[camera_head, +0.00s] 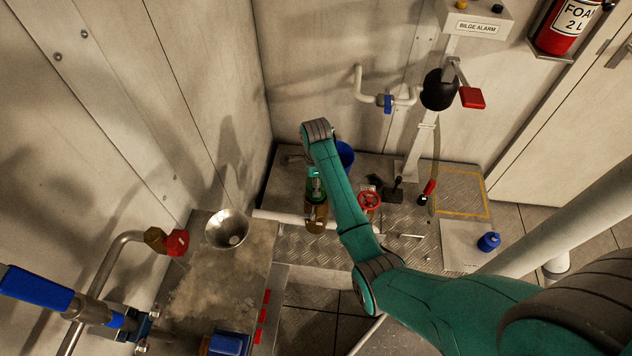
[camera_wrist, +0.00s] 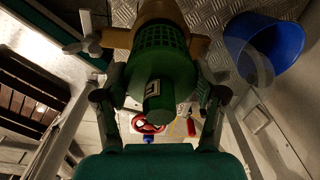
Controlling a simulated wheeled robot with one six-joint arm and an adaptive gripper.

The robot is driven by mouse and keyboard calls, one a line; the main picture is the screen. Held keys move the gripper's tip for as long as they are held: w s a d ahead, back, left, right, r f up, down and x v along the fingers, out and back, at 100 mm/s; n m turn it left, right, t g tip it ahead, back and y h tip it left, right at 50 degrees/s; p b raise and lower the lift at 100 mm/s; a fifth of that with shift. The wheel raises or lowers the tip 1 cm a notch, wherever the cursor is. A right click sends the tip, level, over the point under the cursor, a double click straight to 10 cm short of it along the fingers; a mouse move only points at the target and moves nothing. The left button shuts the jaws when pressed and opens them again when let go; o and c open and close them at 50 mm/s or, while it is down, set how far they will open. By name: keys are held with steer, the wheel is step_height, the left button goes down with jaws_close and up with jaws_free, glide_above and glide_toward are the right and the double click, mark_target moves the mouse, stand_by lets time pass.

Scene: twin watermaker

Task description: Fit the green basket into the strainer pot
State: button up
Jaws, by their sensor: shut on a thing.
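The green basket (camera_wrist: 160,42) has a mesh wall and a round handle with a dark label, facing the wrist camera. My gripper (camera_wrist: 160,86) is shut on it, one finger on each side. The strainer pot (camera_head: 316,216) is a brownish body on the deck, directly below the basket in the head view. In the wrist view the pot's brown rim (camera_wrist: 195,44) shows around the far end of the basket. The basket's far end is hidden, and I cannot tell how deep it sits.
A blue bucket (camera_head: 345,154) stands close behind my arm. A red handwheel (camera_head: 369,199) is just right of the pot. A white pipe (camera_head: 282,217) runs left of the pot. A metal funnel (camera_head: 228,229) sits on the left bench. A blue cap (camera_head: 488,242) lies at right.

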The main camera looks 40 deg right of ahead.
steer(key=shift+f, duration=2.85)
stand_by(0.5)
steer(key=o, duration=1)
steer(key=shift+o, duration=0.2)
step_height(320, 180, up, 12)
stand_by(0.4)
